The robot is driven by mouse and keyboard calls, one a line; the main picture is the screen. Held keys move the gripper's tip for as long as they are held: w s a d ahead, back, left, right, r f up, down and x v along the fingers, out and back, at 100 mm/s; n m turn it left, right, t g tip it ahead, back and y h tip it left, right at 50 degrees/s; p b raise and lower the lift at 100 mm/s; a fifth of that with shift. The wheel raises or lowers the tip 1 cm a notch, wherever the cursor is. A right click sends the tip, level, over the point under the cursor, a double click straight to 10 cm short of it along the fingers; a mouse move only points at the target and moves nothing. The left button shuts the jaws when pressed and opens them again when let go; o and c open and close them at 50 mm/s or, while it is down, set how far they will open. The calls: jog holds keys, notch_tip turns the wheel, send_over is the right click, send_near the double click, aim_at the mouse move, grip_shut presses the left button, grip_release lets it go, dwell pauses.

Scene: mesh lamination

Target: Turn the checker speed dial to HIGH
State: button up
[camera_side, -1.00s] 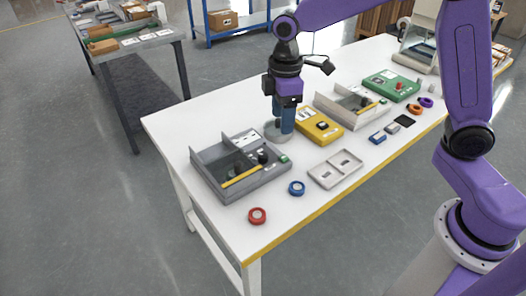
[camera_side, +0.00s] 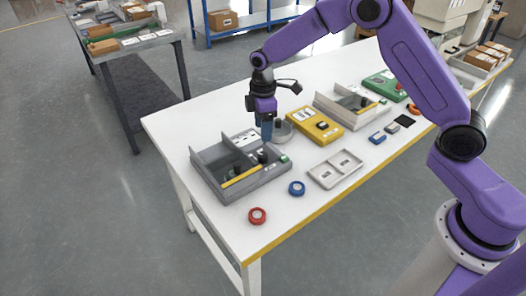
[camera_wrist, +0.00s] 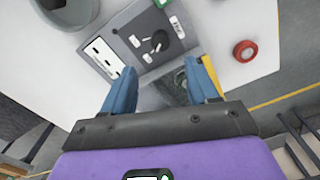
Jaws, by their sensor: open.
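The grey box (camera_side: 240,180) stands at the near-left end of the white table, with a black knob (camera_side: 262,157) on its panel beside a white label (camera_side: 244,138). I take this knob to be the speed dial, but its markings are too small to read. In the wrist view the dark round dial area (camera_wrist: 155,40) lies beyond my fingertips, near the label strip (camera_wrist: 104,57). My gripper (camera_side: 267,139) points down above the back of the box. In the wrist view my gripper (camera_wrist: 160,68) has its blue fingers spread, with nothing between them.
A round grey piece (camera_side: 282,131) stands close behind the gripper. A yellow box (camera_side: 315,125) with a black knob, a white tray (camera_side: 335,169), a blue ring (camera_side: 297,188) and a red ring (camera_side: 257,216) are nearby.

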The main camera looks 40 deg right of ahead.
aim_at(263, 155)
notch_tip(263, 155, down, 10)
jog(key=shift+r, duration=0.1)
dwell(0.4)
jog(key=c, duration=1)
